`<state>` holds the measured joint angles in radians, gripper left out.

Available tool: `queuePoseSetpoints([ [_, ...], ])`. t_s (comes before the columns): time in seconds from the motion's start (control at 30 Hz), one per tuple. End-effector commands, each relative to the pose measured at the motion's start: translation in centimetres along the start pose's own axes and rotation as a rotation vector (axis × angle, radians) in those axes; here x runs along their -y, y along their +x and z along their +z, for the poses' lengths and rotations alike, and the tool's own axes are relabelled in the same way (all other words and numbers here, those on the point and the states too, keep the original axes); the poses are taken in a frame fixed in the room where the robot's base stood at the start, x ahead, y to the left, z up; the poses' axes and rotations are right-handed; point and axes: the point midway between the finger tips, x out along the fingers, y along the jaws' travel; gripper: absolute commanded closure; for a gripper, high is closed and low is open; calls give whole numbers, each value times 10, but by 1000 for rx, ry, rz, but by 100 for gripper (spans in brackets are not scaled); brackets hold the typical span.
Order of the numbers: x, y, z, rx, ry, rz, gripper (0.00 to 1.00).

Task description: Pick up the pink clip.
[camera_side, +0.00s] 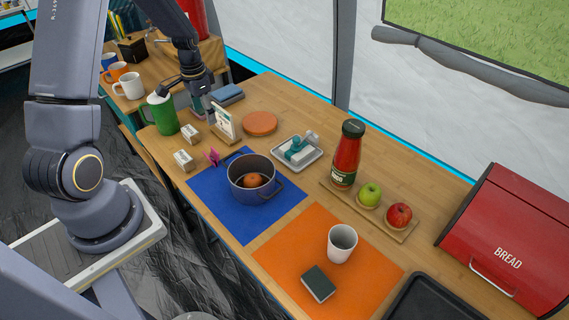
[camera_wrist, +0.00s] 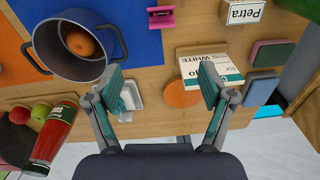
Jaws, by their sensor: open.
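The small pink clip (camera_side: 212,157) lies on the wooden table beside the far-left corner of the blue mat, left of the pot. In the wrist view the pink clip (camera_wrist: 161,18) is at the top centre, beyond my fingertips and apart from them. My gripper (camera_wrist: 161,82) is open, with nothing between its teal-padded fingers. In the side view my gripper (camera_side: 185,98) is above the table's far-left part, near the green mug and the white card.
A blue pot (camera_side: 241,185) holding an orange item stands on the blue mat (camera_side: 225,222). The white card (camera_side: 224,122), small boxes (camera_side: 184,160) and green mug (camera_side: 163,116) are near the clip. In the wrist view, my right finger overlaps the white card (camera_wrist: 218,68).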

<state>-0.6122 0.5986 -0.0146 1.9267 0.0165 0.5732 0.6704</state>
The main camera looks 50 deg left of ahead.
Motion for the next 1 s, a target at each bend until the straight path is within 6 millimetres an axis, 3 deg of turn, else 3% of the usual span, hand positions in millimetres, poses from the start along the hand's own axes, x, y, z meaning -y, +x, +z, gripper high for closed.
queuePoseSetpoints([
  [0.1,4,21,18,36,-38,30,19],
  [0.23,5,39,20,37,-43,31,19],
  [0.6,2,119,22,36,-44,29,19],
  [0.87,2,141,24,35,-43,28,19],
  [1.0,3,163,29,36,-42,29,19],
])
